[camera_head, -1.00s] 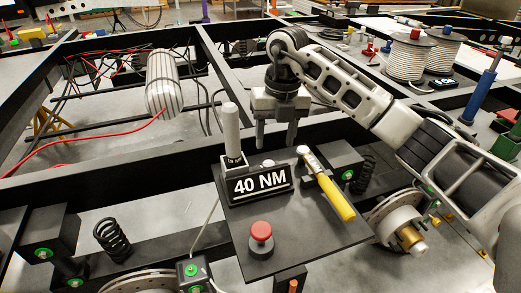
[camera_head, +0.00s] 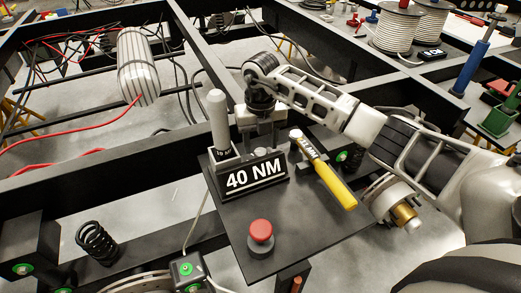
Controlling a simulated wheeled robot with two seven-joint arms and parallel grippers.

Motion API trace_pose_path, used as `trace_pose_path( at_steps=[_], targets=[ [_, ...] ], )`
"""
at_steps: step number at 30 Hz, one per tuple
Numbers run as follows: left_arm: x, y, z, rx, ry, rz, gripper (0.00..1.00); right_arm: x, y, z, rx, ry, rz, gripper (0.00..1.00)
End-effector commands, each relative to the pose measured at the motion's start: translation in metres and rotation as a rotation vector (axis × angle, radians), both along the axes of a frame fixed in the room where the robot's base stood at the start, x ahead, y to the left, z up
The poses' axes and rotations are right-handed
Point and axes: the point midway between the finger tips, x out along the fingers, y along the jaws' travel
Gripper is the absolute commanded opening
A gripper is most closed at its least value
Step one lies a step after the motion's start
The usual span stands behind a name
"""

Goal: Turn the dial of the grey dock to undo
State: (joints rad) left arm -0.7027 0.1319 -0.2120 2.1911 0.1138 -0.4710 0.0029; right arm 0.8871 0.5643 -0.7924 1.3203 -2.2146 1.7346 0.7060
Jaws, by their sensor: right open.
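A dark grey plate (camera_head: 300,228) stands in front of me with a black "40 NM" sign (camera_head: 255,177) on it. A pale grey cylinder (camera_head: 218,118) stands upright in a small holder at the sign's left end. Behind the sign a small pale round top (camera_head: 262,152) shows, perhaps the dial; the sign hides its lower part. My right gripper (camera_head: 264,138) points down just behind the sign, over that spot. Its jaws are open; the sign hides what is below the fingertips, so I cannot tell whether they touch anything. My left gripper is not in view.
A yellow-handled tool (camera_head: 334,185) lies at the plate's right side. A red button (camera_head: 261,232) stands on the front of the plate. Black chassis beams (camera_head: 70,190) run around it. A striped cylinder (camera_head: 138,66) with red cable is at the back left.

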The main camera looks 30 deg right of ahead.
Motion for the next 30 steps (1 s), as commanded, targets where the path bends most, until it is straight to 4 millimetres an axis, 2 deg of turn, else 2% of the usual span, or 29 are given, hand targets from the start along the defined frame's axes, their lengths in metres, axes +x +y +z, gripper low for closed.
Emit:
trace_pose_path(
  at_steps=[3,6,17,18,21,23,30],
  targets=[
    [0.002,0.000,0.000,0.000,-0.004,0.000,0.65,0.000,0.001,-0.018,0.000,0.002,-0.001,0.52],
    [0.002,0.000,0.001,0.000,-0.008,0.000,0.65,0.000,0.001,-0.027,0.002,0.000,0.001,0.52],
    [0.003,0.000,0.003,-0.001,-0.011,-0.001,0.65,0.000,0.000,-0.033,0.000,-0.001,0.001,0.52],
    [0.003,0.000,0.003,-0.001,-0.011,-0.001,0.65,0.000,0.000,-0.033,0.000,-0.001,0.001,0.49],
    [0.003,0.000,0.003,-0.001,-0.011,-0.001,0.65,0.000,0.000,-0.033,0.001,-0.001,0.001,0.21],
    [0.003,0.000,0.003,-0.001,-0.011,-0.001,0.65,0.000,0.000,-0.033,0.000,-0.001,0.001,0.07],
    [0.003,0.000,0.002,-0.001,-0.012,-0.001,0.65,0.000,0.000,-0.032,0.000,-0.001,0.011,0.07]
  ],
)
